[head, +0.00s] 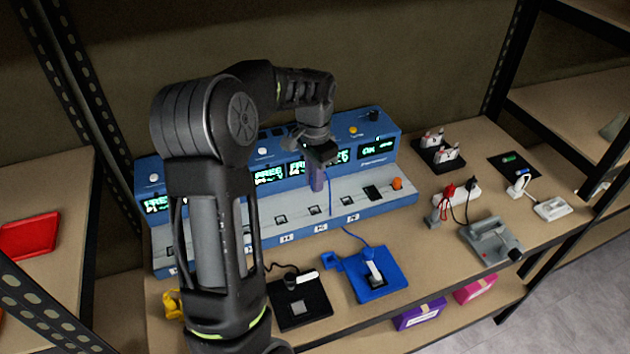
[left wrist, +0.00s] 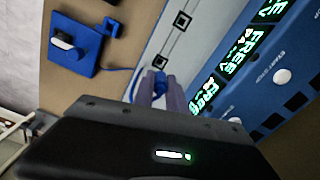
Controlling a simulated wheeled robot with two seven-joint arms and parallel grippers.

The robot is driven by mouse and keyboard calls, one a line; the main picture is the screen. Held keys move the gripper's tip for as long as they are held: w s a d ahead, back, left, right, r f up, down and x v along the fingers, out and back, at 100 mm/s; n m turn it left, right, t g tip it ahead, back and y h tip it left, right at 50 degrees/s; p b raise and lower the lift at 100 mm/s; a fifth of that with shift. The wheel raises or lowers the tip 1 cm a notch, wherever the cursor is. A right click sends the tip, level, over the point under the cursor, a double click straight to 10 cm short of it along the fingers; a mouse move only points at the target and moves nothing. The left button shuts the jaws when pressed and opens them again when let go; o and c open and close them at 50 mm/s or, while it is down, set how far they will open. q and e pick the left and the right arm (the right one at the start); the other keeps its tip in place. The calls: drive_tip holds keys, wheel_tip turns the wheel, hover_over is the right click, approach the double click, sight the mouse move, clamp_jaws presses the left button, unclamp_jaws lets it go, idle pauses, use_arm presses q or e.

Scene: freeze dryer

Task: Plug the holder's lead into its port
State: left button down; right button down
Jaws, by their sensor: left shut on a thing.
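The blue holder (head: 384,284) lies on the shelf in front of the long blue-and-grey unit, with a white-and-dark piece on it. It also shows in the left wrist view (left wrist: 80,64). Its thin blue lead (head: 330,196) runs up to my left gripper (head: 317,178). In the left wrist view my left gripper (left wrist: 160,90) is shut on the lead's blue plug (left wrist: 159,82), between purple-grey fingers. The plug is above the unit's grey deck, close to a small square port (left wrist: 151,65); contact cannot be told. Several ports line the deck, including one (head: 347,200) right of the gripper. My right gripper is out of view.
The unit's blue back panel (head: 379,151) carries green displays and knobs. A black pad (head: 300,303) lies left of the holder. My left arm hides the unit's left part.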

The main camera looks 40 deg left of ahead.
use_arm(q)
drive_tip(key=shift+f, duration=0.1)
idle(0.3)
drive_tip(key=shift+f+b, duration=2.8)
drive_tip(key=shift+f, duration=0.95)
drive_tip(key=shift+r+p, duration=0.7)
drive_tip(key=shift+r, duration=0.15)
drive_tip(key=shift+f+b, duration=0.55)
drive_tip(key=shift+f, duration=0.7)
